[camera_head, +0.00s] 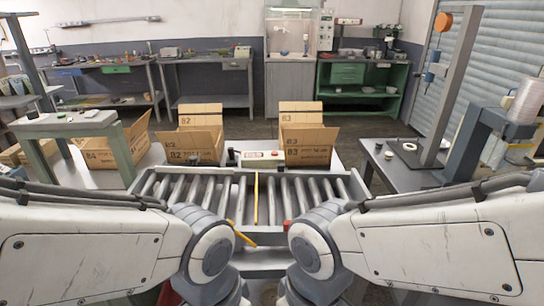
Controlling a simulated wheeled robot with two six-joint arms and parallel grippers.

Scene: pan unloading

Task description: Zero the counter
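A small white panel box with a red mark (262,155) sits behind the roller conveyor, between two cardboard boxes. It may be the counter, but its display is too small to read. A dark knob-like part (232,156) stands just left of it. My left and right arms reach in from both sides at the bottom, with their joints close together at the near edge of the conveyor. Neither gripper can be seen.
The roller conveyor (166,190) crosses in front of me, with a thin yellow bar (256,198) over it. Open cardboard boxes marked B2 (192,156), B3 (308,158) and B4 (98,158) stand behind it. A dark side table (402,178) with a post is at right.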

